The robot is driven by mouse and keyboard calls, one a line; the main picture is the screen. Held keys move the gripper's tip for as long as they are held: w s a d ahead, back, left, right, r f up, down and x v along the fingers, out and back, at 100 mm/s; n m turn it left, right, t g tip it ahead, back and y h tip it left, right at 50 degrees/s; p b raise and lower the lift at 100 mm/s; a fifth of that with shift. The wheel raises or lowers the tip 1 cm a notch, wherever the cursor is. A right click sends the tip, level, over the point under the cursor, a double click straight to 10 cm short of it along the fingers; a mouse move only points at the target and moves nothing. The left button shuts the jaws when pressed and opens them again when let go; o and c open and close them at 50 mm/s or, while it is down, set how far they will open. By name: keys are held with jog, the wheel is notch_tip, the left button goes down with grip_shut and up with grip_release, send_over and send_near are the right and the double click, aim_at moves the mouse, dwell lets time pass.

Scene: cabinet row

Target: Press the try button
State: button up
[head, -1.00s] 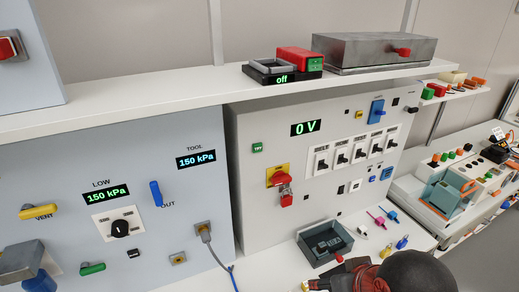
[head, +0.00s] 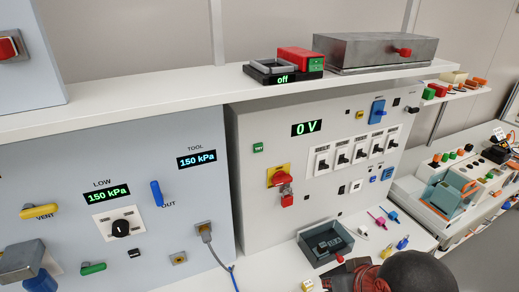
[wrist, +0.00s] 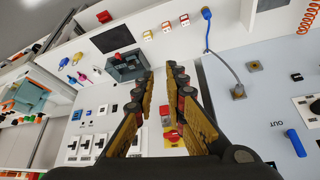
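The small green try button (head: 257,147) is on the grey front panel, left of the 0 V display (head: 306,127) and above the red and yellow rotary switch (head: 279,175). I cannot make it out in the wrist view. My gripper (head: 328,275) is low at the bottom of the head view, in front of the panel and well below the button. In the wrist view my gripper (wrist: 159,72) has its two fingers apart with nothing between them. The rotary switch (wrist: 172,136) shows beyond the fingers there.
An open grey bin (head: 325,242) sits on the ledge below the panel, close to my gripper; it also shows in the wrist view (wrist: 124,70). Several breaker switches (head: 342,156) line the panel's right. A grey cable (head: 217,254) hangs at left. A shelf (head: 190,112) overhangs the panel.

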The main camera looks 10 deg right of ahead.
grip_shut()
jog(key=shift+a, duration=0.1)
dwell(1.1)
